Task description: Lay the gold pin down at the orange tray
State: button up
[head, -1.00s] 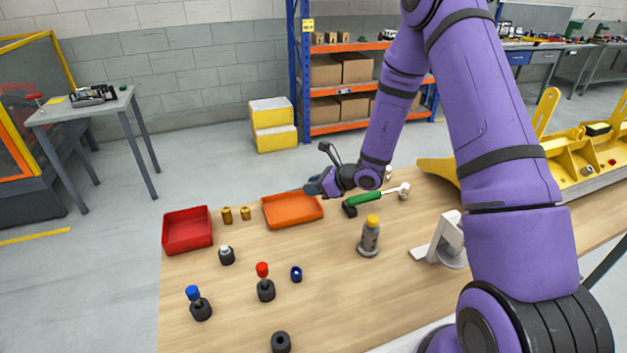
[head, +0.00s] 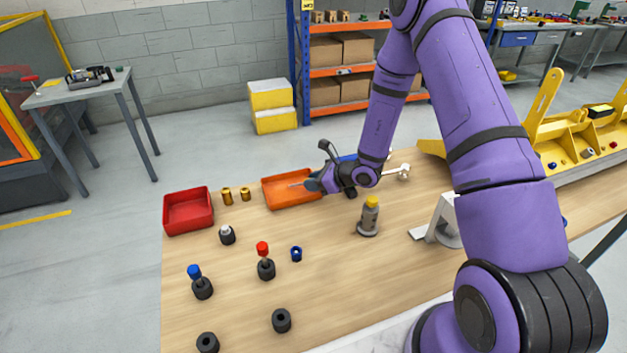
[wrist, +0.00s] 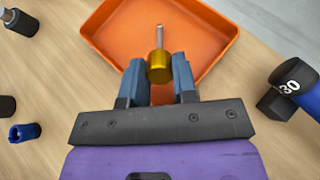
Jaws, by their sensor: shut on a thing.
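My gripper (wrist: 158,78) is shut on the gold pin, with its blue-grey fingers on either side of the gold head (wrist: 158,66). The pin's thin silver shaft (wrist: 160,38) points away from the gripper, over the orange tray (wrist: 108,32). In the head view, my gripper (head: 312,184) is at the right part of the orange tray (head: 268,203), and the silver shaft (head: 296,185) shows over the tray's inside. The gold head is hidden there. I cannot tell whether the pin touches the tray floor. The tray looks otherwise empty.
A red tray (head: 188,224) and two gold pieces (head: 227,197) stand left of the orange tray. Black holders stand nearer on the bench.

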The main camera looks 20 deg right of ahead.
jog(key=o, duration=1)
jog(key=v, duration=1)
jog(key=shift+s+d+r, duration=0.2)
jog(key=shift+d, duration=0.1)
